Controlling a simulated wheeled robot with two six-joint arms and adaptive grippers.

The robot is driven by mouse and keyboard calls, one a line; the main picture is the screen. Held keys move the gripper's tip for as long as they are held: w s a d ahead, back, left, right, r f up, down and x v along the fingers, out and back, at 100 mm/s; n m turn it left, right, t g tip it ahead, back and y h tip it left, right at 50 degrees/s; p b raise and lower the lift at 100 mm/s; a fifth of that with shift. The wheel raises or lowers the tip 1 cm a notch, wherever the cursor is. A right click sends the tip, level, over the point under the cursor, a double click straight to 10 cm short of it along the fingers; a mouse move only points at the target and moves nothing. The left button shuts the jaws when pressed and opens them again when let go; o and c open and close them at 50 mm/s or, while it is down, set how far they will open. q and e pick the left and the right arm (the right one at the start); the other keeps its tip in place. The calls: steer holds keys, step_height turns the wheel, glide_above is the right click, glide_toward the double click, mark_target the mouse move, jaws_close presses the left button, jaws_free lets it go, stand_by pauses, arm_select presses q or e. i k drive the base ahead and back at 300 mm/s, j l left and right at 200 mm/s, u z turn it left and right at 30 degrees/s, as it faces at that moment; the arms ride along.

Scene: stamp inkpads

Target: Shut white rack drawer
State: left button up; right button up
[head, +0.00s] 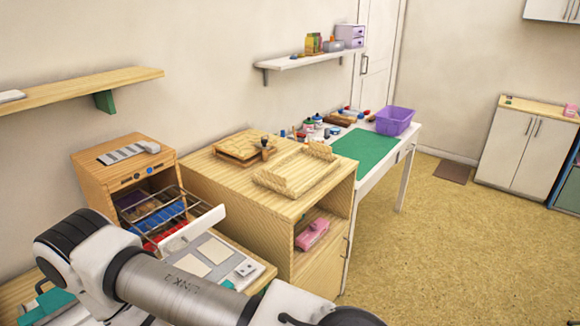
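The white rack drawer stands pulled out of a small wooden cabinet (104,172). Its white front panel (196,228) shows at an angle, with thin metal rack rails behind it. Blue, red and dark pads (160,218) lie on the rack levels. One of my arms crosses the bottom left in front of the cabinet and hides part of the area below the drawer. Neither gripper is in view.
A worktop with pale cards (214,250) lies under the drawer. A wooden cabinet (232,205) with a wooden tray (296,171) on top stands close to its right. A white table with a green mat (365,151) is farther back.

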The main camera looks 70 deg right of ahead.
mark_target(167, 246)
steer(key=z, duration=1.6)
steer(key=l+z, duration=0.2)
steer(key=l, duration=0.3)
